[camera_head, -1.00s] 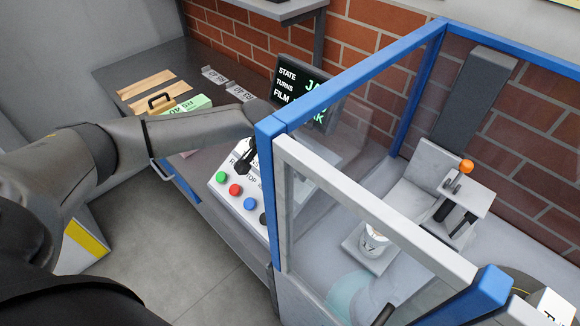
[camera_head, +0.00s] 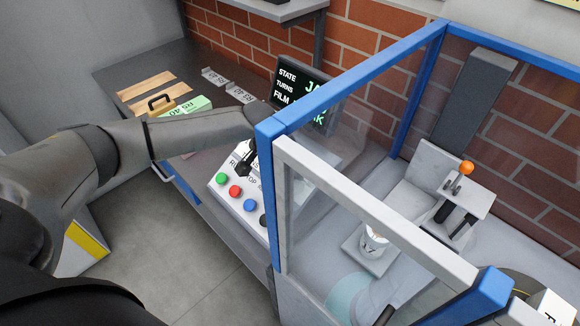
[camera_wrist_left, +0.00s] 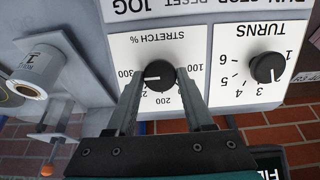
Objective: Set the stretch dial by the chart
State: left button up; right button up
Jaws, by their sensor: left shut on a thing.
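The black stretch dial (camera_wrist_left: 160,76) shows in the left wrist view on a white panel (camera_wrist_left: 130,50), under an upside-down "STRETCH %" label. Its white mark points left in the picture, toward the 300 end of the scale; 200 is at the bottom. My left gripper (camera_wrist_left: 162,85) has a finger on each side of the dial and is shut on it. In the head view my left gripper (camera_head: 246,160) is at the control panel, and the dial is hidden there. My right gripper is not in view. No readable chart shows.
The turns dial (camera_wrist_left: 267,68) sits beside the stretch dial. Green, red and blue buttons (camera_head: 236,191) are on the panel's front. A dark screen (camera_head: 300,92) stands behind. A blue-framed clear guard (camera_head: 362,86) rises close on the right. Wood strips and cards lie on the bench (camera_head: 115,75).

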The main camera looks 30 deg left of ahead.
pick_arm(q)
grip_shut()
jog(key=shift+r+n+p, duration=0.1)
jog(key=shift+n+p, duration=0.4)
jog(key=shift+p, duration=0.4)
jog(key=n+h+p, duration=0.1)
jog(key=n+p, duration=0.3)
jog(key=p, duration=0.1)
jog(key=shift+n+p, duration=0.4)
jog(key=n+p, duration=0.2)
jog(key=shift+a+n, duration=0.1)
jog(key=shift+n, duration=0.3)
jog(key=n+p, duration=0.3)
jog(key=n, duration=0.1)
jog(key=shift+h, duration=0.4)
jog(key=n+p, duration=0.1)
jog(key=n, duration=0.1)
jog(key=shift+a+n+t, duration=0.1)
jog(key=shift+n+t, duration=0.2)
jog(key=shift+s+f+n, duration=0.1)
jog(key=shift+f+n, duration=0.1)
jog(key=shift+n, duration=0.9)
jog(key=shift+a, duration=0.1)
